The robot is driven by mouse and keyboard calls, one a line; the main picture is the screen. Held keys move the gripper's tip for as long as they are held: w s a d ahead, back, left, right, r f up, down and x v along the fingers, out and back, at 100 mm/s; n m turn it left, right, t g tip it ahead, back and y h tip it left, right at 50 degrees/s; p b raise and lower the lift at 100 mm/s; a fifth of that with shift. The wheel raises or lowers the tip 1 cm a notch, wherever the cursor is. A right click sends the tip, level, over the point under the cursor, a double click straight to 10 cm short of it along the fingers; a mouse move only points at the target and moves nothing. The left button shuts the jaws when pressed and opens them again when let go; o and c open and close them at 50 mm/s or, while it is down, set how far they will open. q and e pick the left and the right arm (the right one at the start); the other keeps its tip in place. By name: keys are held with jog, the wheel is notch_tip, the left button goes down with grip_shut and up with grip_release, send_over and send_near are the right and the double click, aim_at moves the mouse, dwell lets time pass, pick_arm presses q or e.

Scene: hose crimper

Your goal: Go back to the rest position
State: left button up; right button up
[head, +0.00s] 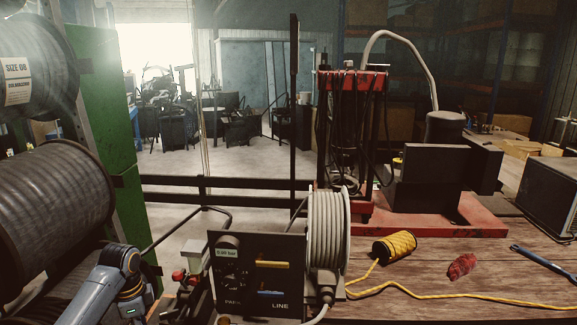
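Part of my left arm (110,285) shows at the bottom left, a blue-grey link with a dark joint and a small green light. It bends down and leaves the picture at the bottom edge, so my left gripper is out of sight. Nothing of my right arm or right gripper shows. The hose crimper, a red-framed machine (440,218) with dark blocks, stands on the wooden bench (420,275) to the right of centre. A black control box (258,275) with a gauge reading and a grey hose coil (327,225) stand in front of it.
Large black hose reels (55,205) stand at the left beside a green panel (110,130). On the bench lie a yellow cord spool (395,246), a red bundle (462,266) and a blue tool (543,263). A dark box (550,195) stands at the right edge.

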pick_arm(q)
jog(key=s+d+f+n+t, duration=0.1)
jog(key=s+d+f+n, duration=0.2)
jog(key=s+d+f, duration=1.2)
jog(key=s+r+n+t, duration=0.1)
jog(key=s+r+n, duration=0.3)
jog(key=s, duration=0.5)
jog(key=s+r+n+t, duration=0.1)
jog(key=s+r+n, duration=0.35)
jog(key=s, duration=0.45)
notch_tip(320, 180, down, 27)
jog(key=g+b, duration=0.1)
jog(key=b, duration=0.1)
jog(key=s+a+f+m+g, duration=0.1)
jog(key=s+a+f, duration=0.1)
jog(key=s+f, duration=1.6)
jog(key=shift+a+f+b, duration=0.25)
jog(key=shift+a+b, duration=0.15)
jog(key=shift+b, duration=0.05)
